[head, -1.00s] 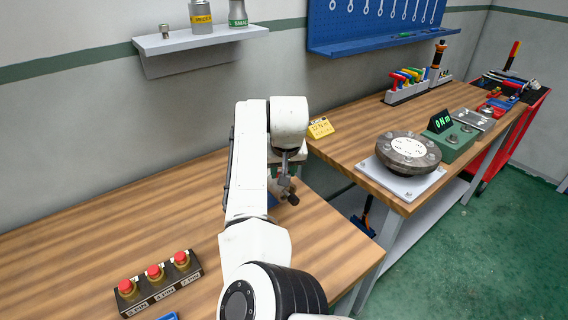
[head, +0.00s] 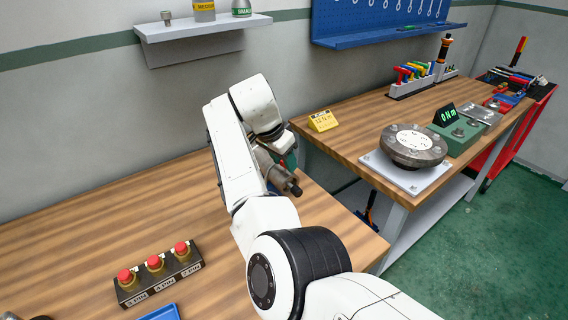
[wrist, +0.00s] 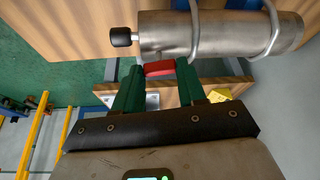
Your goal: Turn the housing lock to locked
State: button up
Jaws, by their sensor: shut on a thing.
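A grey metal cylinder (wrist: 215,35), which looks like the housing, lies across the top of the wrist view with a black knob (wrist: 121,37) at its left end. Two metal loops pass around it. My gripper (wrist: 160,74) has two green fingers, shut on a small red piece (wrist: 159,68) just below the cylinder. The red piece looks like the lock's handle; its far side and any lock marking are hidden. In the head view the cylinder (head: 267,164) shows beside my wrist, its black knob (head: 295,190) toward the lower right. My arm hides most of the fixture.
The left bench holds a box with red buttons (head: 156,263) and a blue tray (head: 162,313). A gap separates the benches.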

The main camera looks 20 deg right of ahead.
jog(key=shift+m+g+b, duration=0.4)
jog(key=shift+m+b, duration=0.15)
jog(key=shift+m, duration=0.45)
jog(key=o, duration=1.1)
jog(key=shift+c, duration=0.2)
jog(key=b+v, duration=0.1)
jog(key=v, duration=0.9)
jog(key=shift+a+r, duration=0.3)
jog(key=shift+r, duration=0.05)
jog(key=shift+w, duration=0.1)
